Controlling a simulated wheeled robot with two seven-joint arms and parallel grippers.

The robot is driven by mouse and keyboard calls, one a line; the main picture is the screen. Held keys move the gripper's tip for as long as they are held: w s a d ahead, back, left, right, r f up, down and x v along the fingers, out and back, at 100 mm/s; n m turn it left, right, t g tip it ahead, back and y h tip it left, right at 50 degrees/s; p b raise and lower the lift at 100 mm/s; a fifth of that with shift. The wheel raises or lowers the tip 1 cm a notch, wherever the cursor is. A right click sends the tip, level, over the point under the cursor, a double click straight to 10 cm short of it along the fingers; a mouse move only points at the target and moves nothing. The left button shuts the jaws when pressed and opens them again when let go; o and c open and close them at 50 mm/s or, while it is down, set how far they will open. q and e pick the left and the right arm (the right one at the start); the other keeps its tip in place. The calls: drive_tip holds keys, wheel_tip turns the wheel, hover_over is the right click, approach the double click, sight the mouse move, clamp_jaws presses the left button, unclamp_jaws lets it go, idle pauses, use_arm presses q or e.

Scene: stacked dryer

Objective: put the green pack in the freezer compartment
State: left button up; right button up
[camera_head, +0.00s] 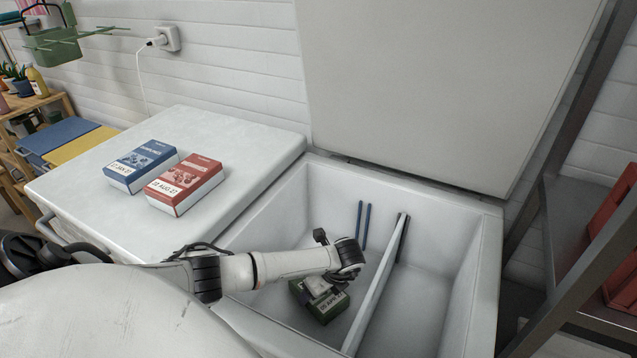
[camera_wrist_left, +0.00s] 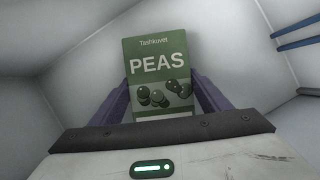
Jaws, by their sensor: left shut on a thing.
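The green pack (camera_head: 325,304) is inside the left compartment of the open chest freezer (camera_head: 486,290), low between its walls. In the left wrist view the green pack (camera_wrist_left: 158,75) shows the word PEAS and pictures of peas. My left gripper (camera_head: 322,287) reaches down into that compartment and is shut on the pack; its purple fingers (camera_wrist_left: 163,100) lie on both sides of it. Whether the pack touches the floor I cannot tell. My right gripper is not in view.
A divider (camera_head: 378,285) splits the freezer; its right compartment (camera_head: 415,310) is empty. The raised lid (camera_head: 440,80) stands behind. A blue box (camera_head: 142,165) and a red box (camera_head: 186,183) lie on the white top at left. A dark metal rack (camera_head: 560,220) stands at right.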

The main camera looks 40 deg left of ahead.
use_arm(q)
drive_tip(key=o, duration=1.4)
drive_tip(key=p+v, duration=0.1)
drive_tip(key=v, duration=1.1)
drive_tip(key=shift+p, duration=0.35)
drive_tip(key=shift+r, duration=0.15)
